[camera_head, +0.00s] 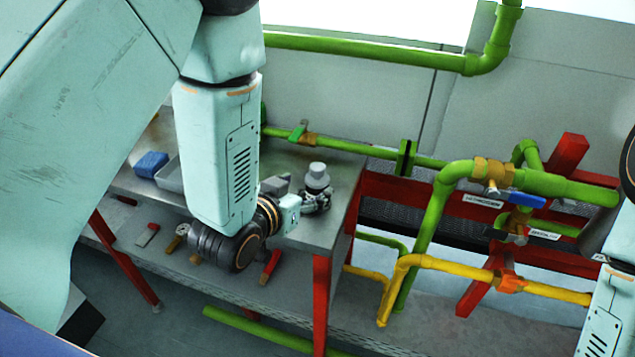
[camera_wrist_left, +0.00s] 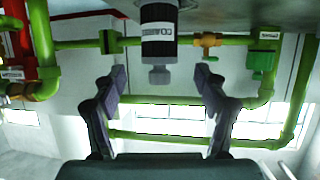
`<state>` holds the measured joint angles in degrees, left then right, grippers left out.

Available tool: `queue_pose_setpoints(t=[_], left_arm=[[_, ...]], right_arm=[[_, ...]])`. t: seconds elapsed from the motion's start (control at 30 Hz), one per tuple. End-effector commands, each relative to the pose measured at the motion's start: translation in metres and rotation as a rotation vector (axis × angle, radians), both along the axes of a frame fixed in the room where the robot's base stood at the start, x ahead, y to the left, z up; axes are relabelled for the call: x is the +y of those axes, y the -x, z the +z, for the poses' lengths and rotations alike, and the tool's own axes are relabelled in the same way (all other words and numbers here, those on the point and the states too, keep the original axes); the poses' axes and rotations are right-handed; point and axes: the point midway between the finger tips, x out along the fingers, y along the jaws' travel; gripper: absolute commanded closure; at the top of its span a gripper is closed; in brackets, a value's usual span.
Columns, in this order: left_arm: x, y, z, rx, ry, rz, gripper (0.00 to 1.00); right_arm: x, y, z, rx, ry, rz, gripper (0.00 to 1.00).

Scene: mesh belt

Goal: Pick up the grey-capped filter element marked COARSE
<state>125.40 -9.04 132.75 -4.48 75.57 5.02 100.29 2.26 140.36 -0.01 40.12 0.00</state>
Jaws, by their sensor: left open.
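The filter element (camera_head: 317,180) with a light grey cap stands upright near the right end of the grey bench. In the left wrist view, which is upside down, the filter element (camera_wrist_left: 158,32) is a dark cylinder with a white band whose lettering looks like COARSE, and its grey cap points down. My left gripper (camera_head: 308,203) is low beside it, partly hidden by my arm. In the wrist view the two fingers of my left gripper (camera_wrist_left: 160,78) are spread wide, with the cap in line between them and nothing held. Whether they reach around it I cannot tell. My right gripper is out of view.
The bench (camera_head: 340,185) has red legs. A blue block (camera_head: 151,164) and a grey tray (camera_head: 170,174) are at its left. Tools lie on the lower shelf (camera_head: 290,290). Green pipe (camera_head: 350,140) runs behind; green and yellow pipes with valves (camera_head: 490,172) stand right.

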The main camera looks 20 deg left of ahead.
Motion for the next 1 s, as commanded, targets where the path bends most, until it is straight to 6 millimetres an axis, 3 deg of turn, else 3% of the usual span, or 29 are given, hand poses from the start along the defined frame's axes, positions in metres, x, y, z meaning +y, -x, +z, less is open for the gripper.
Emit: queue_pose_setpoints(t=[0.4,0.6,0.87,1.0], left_arm=[[-0.002,-0.04,-0.03,0.0,0.001,-0.001,0.27],[-0.007,-0.058,-0.036,0.0,-0.001,-0.002,0.27],[-0.007,-0.062,-0.036,0.002,-0.001,-0.001,0.27],[-0.007,-0.062,-0.036,0.002,-0.001,-0.001,0.38]], right_arm=[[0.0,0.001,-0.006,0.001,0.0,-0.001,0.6],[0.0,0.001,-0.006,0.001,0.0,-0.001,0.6],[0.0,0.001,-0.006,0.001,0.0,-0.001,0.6],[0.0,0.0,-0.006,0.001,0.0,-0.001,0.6]])
